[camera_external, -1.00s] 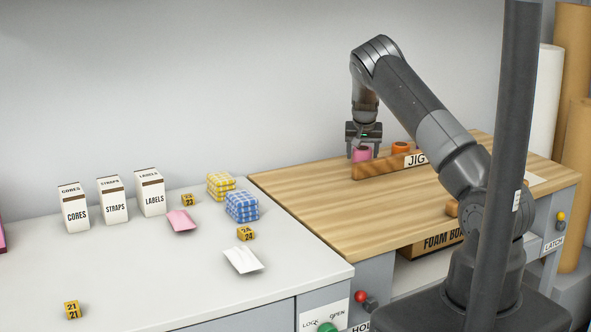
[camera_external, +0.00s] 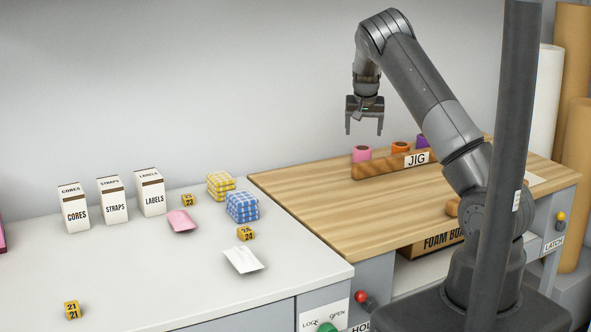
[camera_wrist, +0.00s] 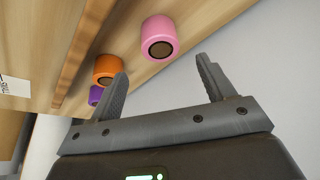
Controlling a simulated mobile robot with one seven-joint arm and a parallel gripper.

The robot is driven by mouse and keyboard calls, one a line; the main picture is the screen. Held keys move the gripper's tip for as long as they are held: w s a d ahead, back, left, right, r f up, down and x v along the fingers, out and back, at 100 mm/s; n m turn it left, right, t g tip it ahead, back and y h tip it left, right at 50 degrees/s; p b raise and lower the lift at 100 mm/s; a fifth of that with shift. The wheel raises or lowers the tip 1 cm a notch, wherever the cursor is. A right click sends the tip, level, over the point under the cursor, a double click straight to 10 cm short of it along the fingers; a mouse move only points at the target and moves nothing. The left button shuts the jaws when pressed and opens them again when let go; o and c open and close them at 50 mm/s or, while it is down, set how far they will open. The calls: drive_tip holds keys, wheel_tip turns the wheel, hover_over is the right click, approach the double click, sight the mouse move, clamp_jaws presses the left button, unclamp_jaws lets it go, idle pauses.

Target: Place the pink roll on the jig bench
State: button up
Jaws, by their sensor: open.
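The pink roll (camera_external: 362,153) stands on the wooden jig bench (camera_external: 330,205), at the back, behind the left end of the wooden strip labelled JIG. It also shows in the wrist view (camera_wrist: 160,36), with its brown core facing the camera. My gripper (camera_external: 364,132) is open and empty, raised above the bench over the pink roll, fingers pointing down. In the wrist view my gripper's two fingers (camera_wrist: 163,85) are spread apart, and the pink roll lies beyond them, touching neither.
An orange roll (camera_external: 400,147) and a purple roll (camera_external: 423,141) stand right of the pink roll behind the JIG strip (camera_external: 385,169). The bench front is clear. The grey counter (camera_external: 190,270) holds boxes, cloth stacks, packets and number cubes.

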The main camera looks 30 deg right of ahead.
drive_tip(key=s+a+r+n+y, duration=0.1)
drive_tip(key=s+a+r, duration=0.3)
drive_tip(key=s+r, duration=0.25)
drive_tip(key=s+a+r+n+t+y, duration=0.1)
drive_tip(key=s+a+r, duration=0.3)
drive_tip(key=s+r, duration=0.3)
drive_tip(key=s+a+r+y, duration=0.1)
drive_tip(key=s+a+r, duration=0.2)
drive_tip(key=s+r, duration=0.35)
drive_tip(key=s+a+n, duration=0.2)
drive_tip(key=s+a, duration=0.2)
drive_tip(key=s, duration=0.9)
drive_tip(key=s+a+f+n+t, duration=0.1)
drive_tip(key=s+a, duration=0.3)
drive_tip(key=s, duration=1)
drive_tip(key=shift+a+n+h, duration=0.3)
drive_tip(key=shift+a+n, duration=0.1)
drive_tip(key=shift+n, duration=0.5)
